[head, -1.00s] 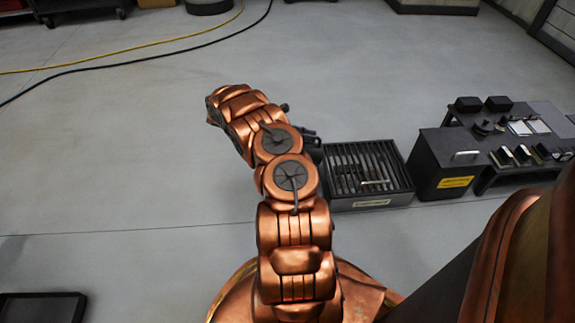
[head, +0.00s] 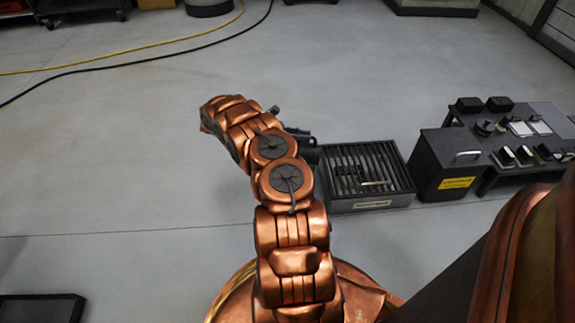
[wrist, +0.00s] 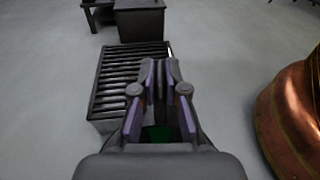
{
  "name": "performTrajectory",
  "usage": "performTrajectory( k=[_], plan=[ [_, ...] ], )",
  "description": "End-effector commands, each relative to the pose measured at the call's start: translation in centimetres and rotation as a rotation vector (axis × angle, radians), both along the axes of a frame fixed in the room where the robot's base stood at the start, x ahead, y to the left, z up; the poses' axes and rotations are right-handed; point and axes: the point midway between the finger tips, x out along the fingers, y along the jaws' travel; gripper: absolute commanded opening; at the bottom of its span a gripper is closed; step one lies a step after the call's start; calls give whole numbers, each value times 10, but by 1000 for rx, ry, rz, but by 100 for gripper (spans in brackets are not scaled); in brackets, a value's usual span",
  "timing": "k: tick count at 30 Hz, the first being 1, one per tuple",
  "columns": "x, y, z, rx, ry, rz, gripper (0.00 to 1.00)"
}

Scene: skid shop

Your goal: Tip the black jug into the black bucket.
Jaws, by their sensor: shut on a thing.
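My gripper (wrist: 160,72) shows in the wrist view with its fingers drawn together on a narrow dark thing. The fingers hide most of that thing, so I cannot tell its shape or whether it is the black jug. A dark green patch shows low between the fingers. In the head view my copper arm hides most of the gripper; dark parts (head: 299,133) show just past it, at the upper left of the slatted tray. I cannot pick out the black jug or the black bucket for certain in either view.
The slatted black tray (head: 333,207) stands on the floor beside my arm. Right of it are a black box (head: 434,180) with a yellow label and a low dark bench (head: 542,110) bearing small items. A flat black tray (head: 78,312) lies lower left. Floor at left is open; hoses cross it.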

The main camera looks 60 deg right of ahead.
Motion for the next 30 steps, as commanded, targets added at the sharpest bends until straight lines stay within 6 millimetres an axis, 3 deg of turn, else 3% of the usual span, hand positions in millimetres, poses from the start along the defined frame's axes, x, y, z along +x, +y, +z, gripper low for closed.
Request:
performTrajectory(
  k=[30],
  plan=[
    [15, 8, 3, -64, 103, 1, 0]
  ],
)
